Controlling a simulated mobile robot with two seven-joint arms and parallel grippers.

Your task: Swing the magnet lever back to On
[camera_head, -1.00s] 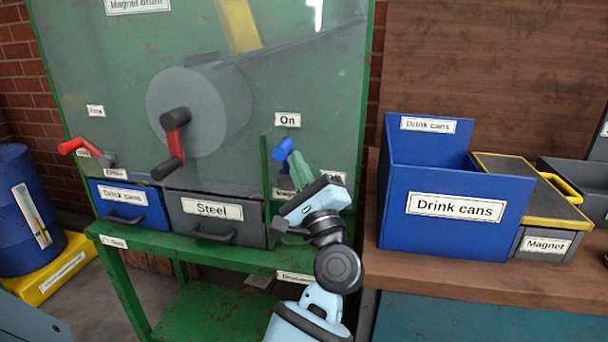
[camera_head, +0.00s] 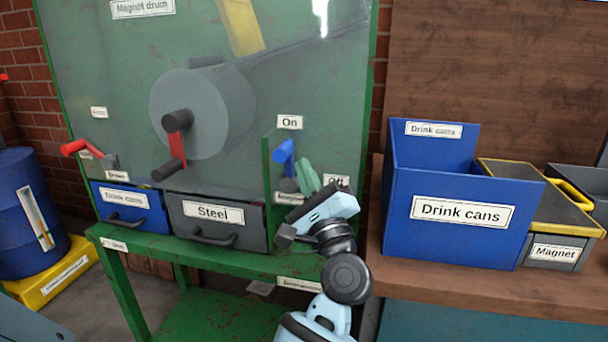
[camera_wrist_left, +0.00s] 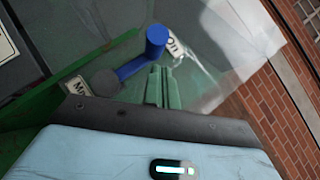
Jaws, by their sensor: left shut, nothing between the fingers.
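The magnet lever is blue with a round grip (camera_head: 284,148) and rises from a grey hub (camera_head: 288,185). It points up toward the "On" label (camera_head: 290,122). The "Off" label (camera_head: 336,181) is lower right of it. My left gripper (camera_head: 306,174), with green fingers, is shut and empty, just right of the lever. In the left wrist view the shut fingers (camera_wrist_left: 163,88) are close to the blue lever (camera_wrist_left: 140,62); I cannot tell if they touch it. My right gripper is not in view.
A green panel edge (camera_head: 267,180) stands left of the lever. Below are the grey "Steel" drawer (camera_head: 195,229) and a blue "Drink cans" drawer (camera_head: 108,196). A blue "Drink cans" bin (camera_head: 405,235) stands right on the brown bench. A crank (camera_head: 174,148) is on the drum.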

